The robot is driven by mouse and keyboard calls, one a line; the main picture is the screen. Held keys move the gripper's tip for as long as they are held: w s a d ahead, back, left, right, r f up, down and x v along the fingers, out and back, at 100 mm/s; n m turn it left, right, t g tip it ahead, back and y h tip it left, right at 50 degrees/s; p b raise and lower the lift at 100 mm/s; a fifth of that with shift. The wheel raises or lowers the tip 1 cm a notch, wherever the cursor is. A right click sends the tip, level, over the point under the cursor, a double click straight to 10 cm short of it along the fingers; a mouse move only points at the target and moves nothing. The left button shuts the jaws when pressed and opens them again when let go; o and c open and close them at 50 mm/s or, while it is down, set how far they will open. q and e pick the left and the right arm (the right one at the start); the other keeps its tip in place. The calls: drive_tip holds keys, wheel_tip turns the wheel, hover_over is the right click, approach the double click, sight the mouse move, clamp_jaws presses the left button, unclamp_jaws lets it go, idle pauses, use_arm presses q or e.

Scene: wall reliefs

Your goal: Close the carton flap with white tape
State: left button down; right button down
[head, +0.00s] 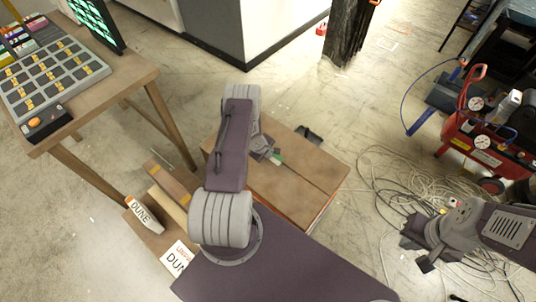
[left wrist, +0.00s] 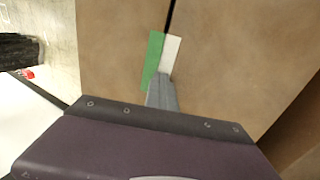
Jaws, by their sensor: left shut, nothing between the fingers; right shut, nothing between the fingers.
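The brown carton (head: 300,180) stands on the floor at the middle of the head view, partly hidden by my left arm. Its top flaps (left wrist: 230,50) lie about flat, with a narrow dark seam between them. A white strip (left wrist: 172,52) and a green strip (left wrist: 154,58) sit side by side at the seam's near end. My left gripper (head: 272,155) is over the carton top. In the left wrist view its shut fingers (left wrist: 162,90) reach the strips' lower ends; contact cannot be told. My right gripper (head: 424,254) is shut and empty, away to the right.
A wooden table (head: 130,85) with a button panel stands at left. A small box and DUNE-labelled items (head: 145,215) lie at lower left. Loose cables (head: 395,185) and a red compressor (head: 480,135) are at right. A dark object (head: 309,135) lies beyond the carton.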

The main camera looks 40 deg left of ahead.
use_arm(q)
drive_tip(key=shift+s+p, duration=0.45)
drive_tip(key=shift+s, duration=0.35)
drive_tip(key=shift+r, duration=0.35)
wheel_tip(320, 180, up, 5)
drive_tip(key=p, duration=0.5)
drive_tip(key=shift+d+f, duration=0.15)
wheel_tip(320, 180, up, 9)
drive_tip(key=p, duration=0.1)
drive_tip(key=shift+f, duration=0.2)
